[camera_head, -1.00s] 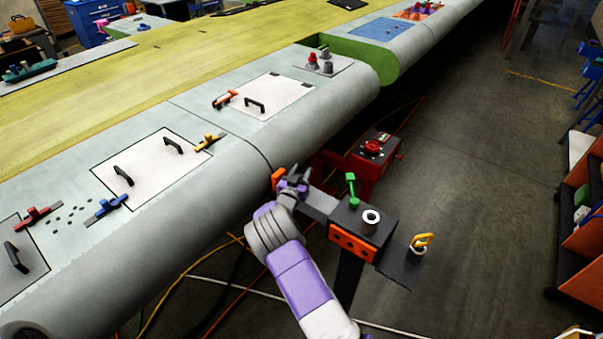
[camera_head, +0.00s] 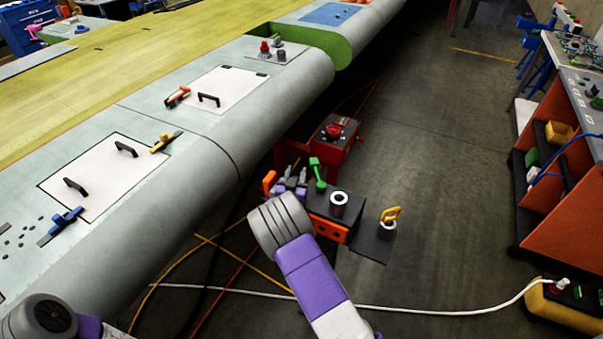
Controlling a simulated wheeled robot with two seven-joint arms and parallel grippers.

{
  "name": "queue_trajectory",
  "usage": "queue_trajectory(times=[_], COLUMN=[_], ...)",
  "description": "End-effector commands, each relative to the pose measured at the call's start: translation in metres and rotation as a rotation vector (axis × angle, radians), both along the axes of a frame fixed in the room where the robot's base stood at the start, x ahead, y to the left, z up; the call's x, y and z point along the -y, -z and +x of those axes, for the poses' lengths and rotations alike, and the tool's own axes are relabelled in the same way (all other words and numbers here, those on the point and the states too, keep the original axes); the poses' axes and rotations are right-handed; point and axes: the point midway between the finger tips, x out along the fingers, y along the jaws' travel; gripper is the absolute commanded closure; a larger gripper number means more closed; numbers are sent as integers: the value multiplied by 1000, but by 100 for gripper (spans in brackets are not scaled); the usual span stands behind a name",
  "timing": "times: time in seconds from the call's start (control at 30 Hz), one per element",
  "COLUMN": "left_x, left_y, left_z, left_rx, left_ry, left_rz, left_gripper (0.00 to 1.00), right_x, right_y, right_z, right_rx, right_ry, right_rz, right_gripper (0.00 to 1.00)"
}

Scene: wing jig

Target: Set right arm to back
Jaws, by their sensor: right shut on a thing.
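My right arm, grey and purple, comes in from the bottom middle. Its gripper (camera_head: 290,182) is beside the dark tool stand (camera_head: 320,203), near its left end. The gripper is shut on a small orange thing (camera_head: 269,183), which shows at its left side; its shape is mostly hidden. The grip itself is small and partly hidden by my wrist. Part of my left arm shows at the bottom left corner; its gripper is outside the view.
The stand carries a green tool (camera_head: 317,173) and a white ring (camera_head: 339,198). A yellow-handled thing (camera_head: 390,216) stands to its right. A red machine (camera_head: 337,133) is behind. The wing (camera_head: 200,165) runs along the left. Cables cross the floor. An orange-sided bench (camera_head: 570,205) is at right.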

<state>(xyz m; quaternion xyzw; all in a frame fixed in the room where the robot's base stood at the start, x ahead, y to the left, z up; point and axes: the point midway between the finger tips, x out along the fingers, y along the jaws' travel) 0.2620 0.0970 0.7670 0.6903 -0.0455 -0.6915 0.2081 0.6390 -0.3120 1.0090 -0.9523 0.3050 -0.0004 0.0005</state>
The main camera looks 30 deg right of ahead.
Motion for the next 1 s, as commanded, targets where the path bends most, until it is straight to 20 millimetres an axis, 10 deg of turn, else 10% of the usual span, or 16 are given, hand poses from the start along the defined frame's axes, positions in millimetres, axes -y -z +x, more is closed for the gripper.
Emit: queue_trajectory(times=[0.27,0.3,0.43,1.0], left_x=[0,0,0,0], left_y=[0,0,0,1], left_z=[0,0,0,0], left_rx=[0,0,0,0], left_ry=[0,0,0,0], left_rz=[0,0,0,0], left_gripper=[57,57,57,57], right_x=[5,5,5,-18], right_y=[2,2,2,2], right_z=[-3,-4,-3,-30], right_rx=[-5,-7,-6,-6], right_ry=[10,10,10,4], right_rz=[-2,-3,-2,0], right_gripper=[100,57,38,38])
